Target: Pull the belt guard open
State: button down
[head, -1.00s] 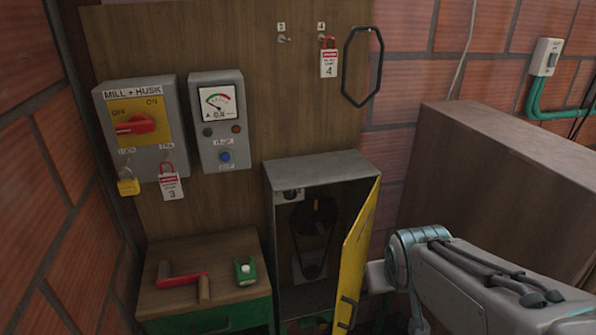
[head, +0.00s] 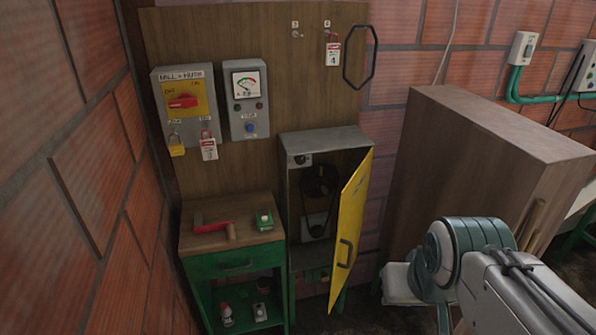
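The belt guard (head: 350,226) is a yellow hinged door with a dark handle (head: 345,252). It stands wide open, swung out to the right from the grey metal housing (head: 326,142). Inside the housing, a dark pulley and belt (head: 319,184) are exposed. My arm shows at the lower right, to the right of the guard and apart from it in the picture. My gripper is not visible in the head view.
Switch boxes (head: 185,101) hang on the wooden board above. A large wooden box (head: 430,165) stands right, behind my arm. Brick walls close the left and back.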

aim_at(352, 203)
jog(key=u, duration=0.3)
jog(key=i, duration=1.25)
jog(key=z, duration=0.75)
